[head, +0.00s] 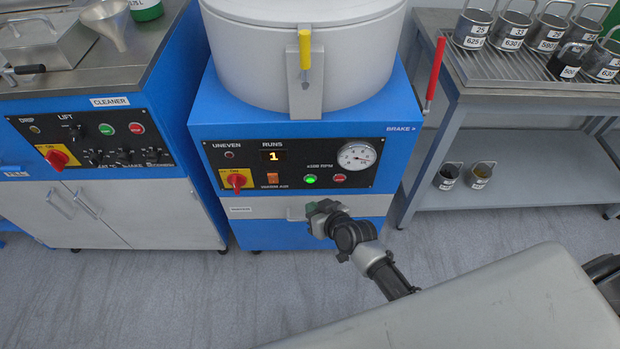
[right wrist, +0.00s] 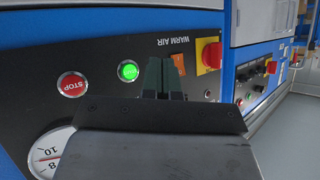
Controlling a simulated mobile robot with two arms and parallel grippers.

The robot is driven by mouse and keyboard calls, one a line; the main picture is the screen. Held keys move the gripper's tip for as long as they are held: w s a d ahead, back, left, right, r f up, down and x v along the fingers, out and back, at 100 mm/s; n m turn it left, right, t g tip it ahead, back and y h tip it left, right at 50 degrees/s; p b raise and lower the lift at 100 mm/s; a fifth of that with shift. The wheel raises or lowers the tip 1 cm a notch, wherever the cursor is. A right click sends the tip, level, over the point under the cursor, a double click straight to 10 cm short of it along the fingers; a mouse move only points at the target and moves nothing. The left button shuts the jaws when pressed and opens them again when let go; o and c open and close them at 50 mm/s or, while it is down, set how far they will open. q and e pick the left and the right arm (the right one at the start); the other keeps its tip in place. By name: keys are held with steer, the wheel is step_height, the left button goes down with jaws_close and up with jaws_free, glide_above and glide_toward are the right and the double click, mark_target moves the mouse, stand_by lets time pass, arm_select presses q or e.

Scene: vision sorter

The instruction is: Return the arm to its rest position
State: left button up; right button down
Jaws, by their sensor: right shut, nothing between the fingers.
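My right gripper (head: 318,207) is in front of the blue spinner-like machine (head: 199,124), at the height of the pale band below its control panel. My right arm (head: 372,258) reaches up to it from the lower middle of the head view. In the right wrist view its dark fingers (right wrist: 163,76) are shut together and empty. They point at the panel, overlapping the area between the lit green button (right wrist: 128,71) and the orange warm-air switch (right wrist: 178,62). I cannot tell the exact gap to the panel. My left gripper is not in view.
The blue cleaner cabinet (head: 110,102) stands at left. A steel bench (head: 465,90) with several labelled cups stands at right, with two cups on its lower shelf. A red brake lever (head: 435,68) stands beside the machine. Grey floor (head: 130,285) is clear in front.

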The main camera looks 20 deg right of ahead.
steer(key=s+d+f+g+h+p, duration=0.1)
steer(key=s+d+f+g+p, duration=0.15)
steer(key=s+f, duration=0.5)
steer(key=s+d+f+g+h+p, duration=0.2)
steer(key=s+f+p, duration=0.2)
steer(key=s+f, duration=0.3)
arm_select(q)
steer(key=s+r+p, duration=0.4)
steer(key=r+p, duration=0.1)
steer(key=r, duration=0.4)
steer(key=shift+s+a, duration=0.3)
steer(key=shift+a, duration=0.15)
arm_select(e)
steer(key=s+d+f+g, duration=0.2)
steer(key=s+g, duration=0.1)
steer(key=s, duration=1)
steer(key=s+d+f+g+h, duration=0.1)
steer(key=s+d+f+g, duration=0.1)
steer(key=s, duration=1.2)
steer(key=shift+f+n+g+h, duration=0.3)
steer(key=shift+f+n+g, duration=0.15)
steer(key=shift+f, duration=0.1)
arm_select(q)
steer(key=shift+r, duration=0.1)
arm_select(e)
steer(key=shift+d, duration=0.1)
